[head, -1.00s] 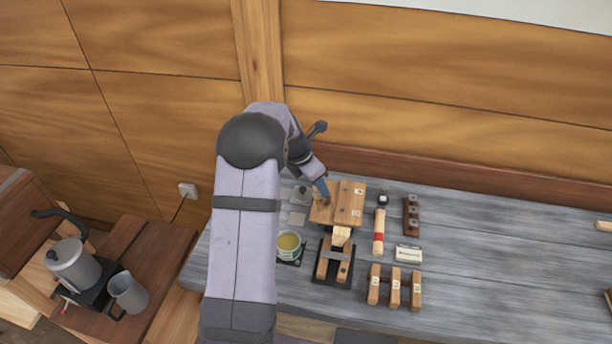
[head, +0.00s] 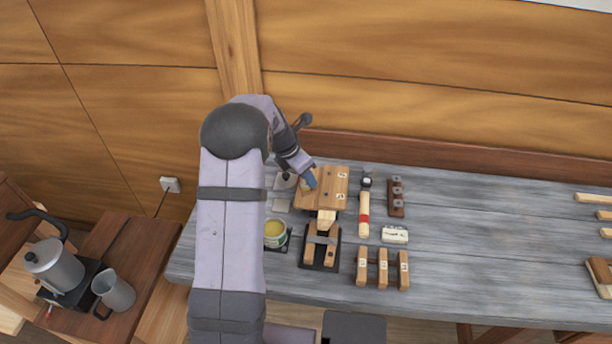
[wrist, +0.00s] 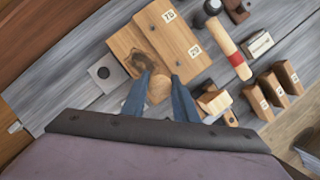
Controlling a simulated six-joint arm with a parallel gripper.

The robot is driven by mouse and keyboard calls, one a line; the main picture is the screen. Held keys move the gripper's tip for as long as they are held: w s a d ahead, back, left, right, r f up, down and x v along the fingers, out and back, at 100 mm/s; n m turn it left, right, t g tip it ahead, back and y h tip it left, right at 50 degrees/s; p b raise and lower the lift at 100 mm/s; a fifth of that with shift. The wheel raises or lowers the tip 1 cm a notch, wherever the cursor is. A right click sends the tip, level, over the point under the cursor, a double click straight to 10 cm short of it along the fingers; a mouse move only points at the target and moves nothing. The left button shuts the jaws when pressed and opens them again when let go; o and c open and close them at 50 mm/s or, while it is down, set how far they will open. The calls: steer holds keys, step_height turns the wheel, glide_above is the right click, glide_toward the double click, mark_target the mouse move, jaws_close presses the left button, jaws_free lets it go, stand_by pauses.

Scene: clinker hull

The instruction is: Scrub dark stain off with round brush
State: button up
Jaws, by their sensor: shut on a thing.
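My gripper (wrist: 160,92) has its two blue fingers shut on the round brush (wrist: 158,91), whose pale wooden top shows between them in the wrist view. In the head view my gripper (head: 310,182) is over the left part of the wooden planks (head: 334,192); the brush is hard to make out there. The dark stain (wrist: 142,62) is a brown patch on the left plank (wrist: 126,46), just beyond the brush. The brush is over this plank beside the stain; I cannot tell whether its bristles touch the wood. The bristles are hidden.
A mallet with a red band (head: 364,214) lies right of the planks. A tin of yellowish contents (head: 274,233) stands at the left, beside a wooden clamp-like block (head: 318,246). Several numbered wooden blocks (head: 382,266) stand in front. The bench's right half (head: 490,240) is mostly clear.

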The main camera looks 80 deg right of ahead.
mark_target(306, 187)
steer(key=shift+f+b, duration=2.25)
steer(key=shift+f, duration=0.6)
steer(key=shift+d+r, duration=0.2)
steer(key=shift+r, duration=0.05)
steer(key=shift+c, duration=0.4)
steer(key=shift+d+f+p, duration=0.1)
steer(key=shift+d+p, duration=0.9)
steer(key=shift+d, duration=4.15)
steer(key=shift+c, duration=0.2)
steer(key=shift+f+b, duration=0.1)
steer(key=shift+b, duration=0.25)
steer(key=shift+a+b, duration=0.4)
steer(key=shift+b, duration=0.25)
steer(key=shift+a+b, duration=4.95)
steer(key=shift+b, duration=2.15)
steer(key=shift+d+r+p, duration=0.1)
steer(key=shift+r+p, duration=0.15)
steer(key=shift+p, duration=0.25)
steer(key=shift+d+p, duration=5.2)
steer(key=shift+p, duration=2.3)
